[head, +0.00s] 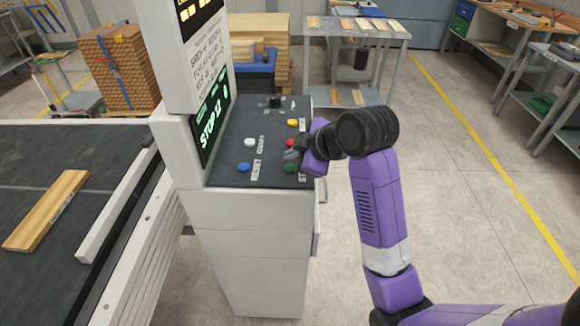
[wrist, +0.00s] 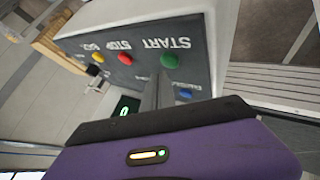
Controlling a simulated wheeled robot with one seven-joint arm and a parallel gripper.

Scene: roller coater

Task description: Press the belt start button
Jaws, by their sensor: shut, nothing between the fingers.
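The green button (wrist: 170,61) sits beside the word START on the dark sloping control panel (head: 228,150). In the head view the green button (head: 290,168) is at the panel's near right corner, just below my gripper (head: 291,155). My gripper is shut and empty. In the wrist view its closed fingers (wrist: 158,82) reach over the panel, with the tips close to the green button; I see no contact. The red button (wrist: 125,58), labelled STOP, is left of it there.
The panel also carries a yellow button (head: 292,123), a white button (head: 250,142), a blue button (head: 243,167) and a black knob (head: 275,101). The screen (head: 210,118) reads STOP. A wooden board (head: 45,210) lies on the belt (head: 100,150). Floor at right is clear.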

